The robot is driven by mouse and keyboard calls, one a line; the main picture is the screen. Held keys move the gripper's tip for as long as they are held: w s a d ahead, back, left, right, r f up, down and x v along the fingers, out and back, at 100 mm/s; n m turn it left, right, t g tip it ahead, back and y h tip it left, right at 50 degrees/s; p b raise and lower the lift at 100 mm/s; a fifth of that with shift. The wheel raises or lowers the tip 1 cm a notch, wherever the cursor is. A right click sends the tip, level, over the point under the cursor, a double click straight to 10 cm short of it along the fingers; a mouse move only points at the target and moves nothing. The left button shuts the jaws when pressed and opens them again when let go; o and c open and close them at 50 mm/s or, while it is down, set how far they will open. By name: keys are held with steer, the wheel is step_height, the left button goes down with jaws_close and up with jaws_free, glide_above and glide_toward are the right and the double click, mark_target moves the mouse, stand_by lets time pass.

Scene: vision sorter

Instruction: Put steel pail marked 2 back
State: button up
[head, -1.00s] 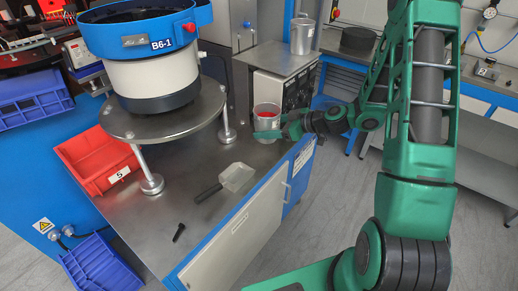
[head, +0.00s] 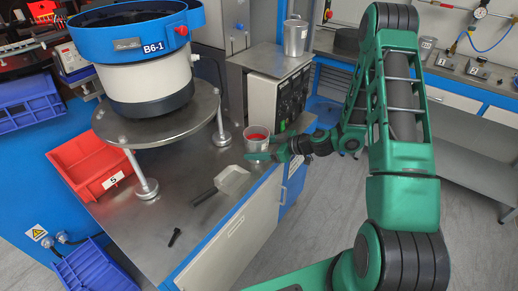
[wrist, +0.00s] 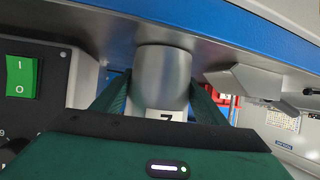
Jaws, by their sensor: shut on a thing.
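A small steel pail (head: 257,143) with red inside its rim is held upright in my gripper (head: 264,156), over the far end of the steel bench. I cannot tell whether its base touches the bench top. In the wrist view the two green fingers (wrist: 160,98) are shut on the grey pail (wrist: 163,72), one on each side. A white label (wrist: 144,117) with a dark mark shows on it, partly hidden by my gripper, so the number is unclear. A second, taller steel pail (head: 295,38) stands on the control box.
The control box (head: 272,84) stands just behind the held pail. A scoop (head: 232,181) and a black bolt-like piece (head: 174,237) lie on the steel bench (head: 205,235). The blue bowl feeder (head: 140,80) and red bin (head: 93,166) are at left.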

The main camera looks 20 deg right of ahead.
steer(key=o, duration=1.8)
steer(key=v, duration=1.2)
steer(key=s+d+r+m+g+h, duration=0.3)
steer(key=s+r+m, duration=0.2)
steer(key=s, duration=0.5)
steer(key=s+d+r+m+g+h, duration=0.3)
steer(key=s+r+m, duration=0.2)
steer(key=s, duration=0.6)
steer(key=s+d+r+m+g+h, duration=0.2)
steer(key=s+r+m, duration=0.4)
steer(key=s, duration=0.5)
steer(key=shift+d+r+g+h, duration=0.4)
steer(key=shift+d+r+h, duration=0.3)
steer(key=shift+d, duration=0.3)
